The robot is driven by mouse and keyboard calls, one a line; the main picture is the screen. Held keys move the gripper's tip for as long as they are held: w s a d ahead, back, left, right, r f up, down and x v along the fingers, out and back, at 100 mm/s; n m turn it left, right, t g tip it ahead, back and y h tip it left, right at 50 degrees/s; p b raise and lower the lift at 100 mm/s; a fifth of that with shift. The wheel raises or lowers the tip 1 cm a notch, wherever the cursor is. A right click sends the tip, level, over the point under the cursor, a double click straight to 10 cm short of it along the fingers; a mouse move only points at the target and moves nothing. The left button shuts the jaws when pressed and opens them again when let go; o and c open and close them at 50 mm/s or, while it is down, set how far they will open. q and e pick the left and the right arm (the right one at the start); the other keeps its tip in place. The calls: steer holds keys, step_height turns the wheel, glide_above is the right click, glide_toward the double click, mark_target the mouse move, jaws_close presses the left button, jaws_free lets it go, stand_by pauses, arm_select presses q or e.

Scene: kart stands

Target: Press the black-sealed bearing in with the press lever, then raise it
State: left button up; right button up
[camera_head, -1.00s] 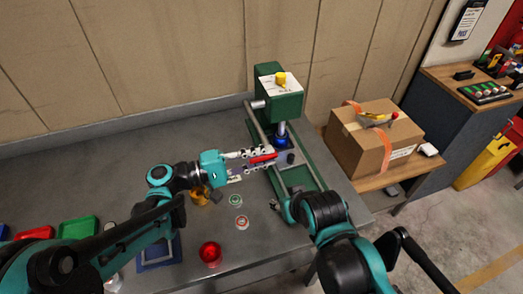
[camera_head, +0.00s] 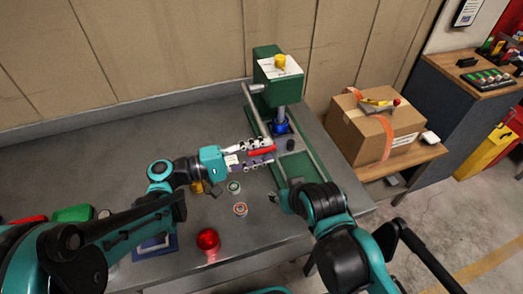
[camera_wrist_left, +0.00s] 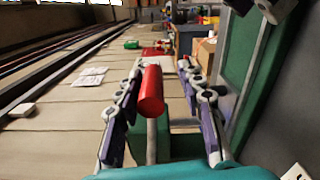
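The green press (camera_head: 277,97) stands at the back right of the workbench. Its red lever handle (camera_head: 262,150) sticks out to the left. My left gripper (camera_head: 258,151) has its fingers on either side of this handle. In the left wrist view, the red handle (camera_wrist_left: 151,92) lies lengthwise between the spread fingers, nearer the left one, with a clear gap to the right one. A blue part (camera_head: 281,127) sits below the press ram. I cannot make out the black-sealed bearing there.
A green-ringed bearing (camera_head: 234,187) and a red-ringed one (camera_head: 240,209) lie on the bench (camera_head: 130,130). A red cup (camera_head: 208,240) is near the front edge. A small dark cylinder (camera_head: 290,144) is by the press. A cardboard box (camera_head: 362,130) stands to the right.

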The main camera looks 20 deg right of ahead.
arm_select(q)
steer(key=a, duration=1.2)
steer(key=shift+s, duration=0.15)
arm_select(e)
steer(key=shift+c, duration=0.2)
